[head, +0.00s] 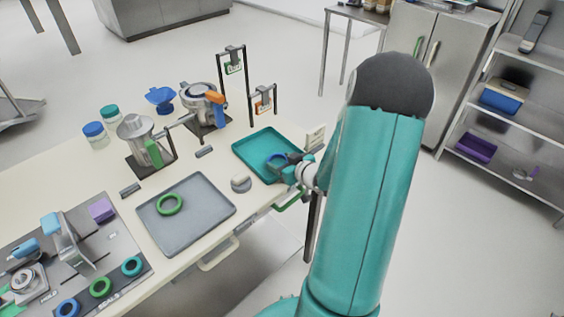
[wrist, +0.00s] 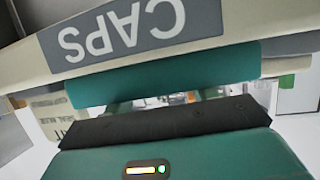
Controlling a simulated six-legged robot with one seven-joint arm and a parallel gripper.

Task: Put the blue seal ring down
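A blue seal ring (head: 277,158) shows over the near right part of the teal tray (head: 252,143) in the head view. My gripper (head: 283,168) reaches in from the right, its dark fingers right at the ring. The fingers partly cover the ring. I cannot tell whether they are closed on it, or whether the ring rests on the tray. The wrist view shows my gripper's teal body and dark strip at the bottom. I see no ring there. Another blue ring (head: 67,308) lies at the bottom left of the head view.
A grey tray (head: 205,225) with a green ring (head: 170,204) lies left of the teal tray. A small round pale object (head: 241,183) sits between them. A thin black stand (head: 249,90) rises behind. A grey CAPS label (wrist: 130,30) and teal bar (wrist: 165,76) are close in the wrist view.

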